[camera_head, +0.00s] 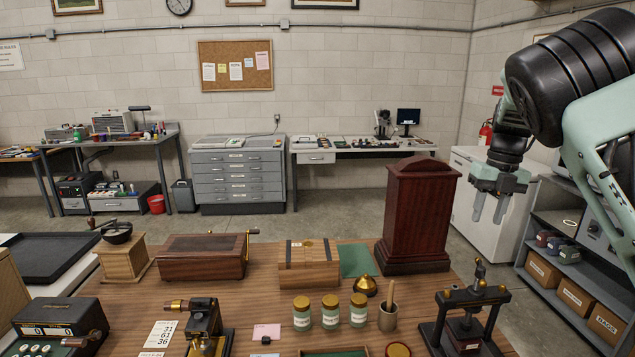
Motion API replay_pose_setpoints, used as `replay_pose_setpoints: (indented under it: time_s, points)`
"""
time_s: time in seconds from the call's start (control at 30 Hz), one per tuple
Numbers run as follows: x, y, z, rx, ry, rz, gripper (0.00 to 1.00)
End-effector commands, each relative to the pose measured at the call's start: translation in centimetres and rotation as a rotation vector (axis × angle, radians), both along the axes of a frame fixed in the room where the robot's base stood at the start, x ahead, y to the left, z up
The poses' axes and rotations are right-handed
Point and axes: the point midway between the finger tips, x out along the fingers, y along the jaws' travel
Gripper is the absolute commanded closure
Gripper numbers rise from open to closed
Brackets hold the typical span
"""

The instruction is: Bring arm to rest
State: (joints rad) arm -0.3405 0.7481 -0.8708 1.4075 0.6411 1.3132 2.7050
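My arm reaches in from the upper right of the head view, bent, with its black and pale green links. My gripper (488,218) hangs from it, pointing down, to the right of the dark red wooden case (418,215). Its two grey fingers are apart with nothing between them. It is in the air and appears clear of the case and the table.
The wooden table (345,290) in front holds a box with a crank (203,257), a coffee grinder (122,250), several jars (330,312), a brass bell (367,286) and a small press (466,320). A shelf with boxes (575,297) stands at right.

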Motion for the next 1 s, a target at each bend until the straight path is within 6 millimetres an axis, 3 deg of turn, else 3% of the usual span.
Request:
replay_pose_setpoints:
  time_s: [0.1,0.27,0.5,0.7,0.83,0.87,1.0]
  points:
    - [-2.6,4.3,-2.6,0.084,-0.023,0.359,0.66]
    - [-7.0,10.6,-5.0,0.168,-0.081,0.899,0.66]
    - [-15.6,19.6,-7.3,0.235,-0.208,1.78,0.66]
    - [-24.4,24.8,-9.0,0.223,-0.311,2.568,0.66]
    - [-30.3,26.5,-10.5,0.182,-0.343,3.089,0.66]
    - [-31.5,26.7,-10.8,-0.158,0.327,-3.037,0.66]
    - [-35.9,26.9,-12.3,-0.079,0.227,-2.615,0.66]
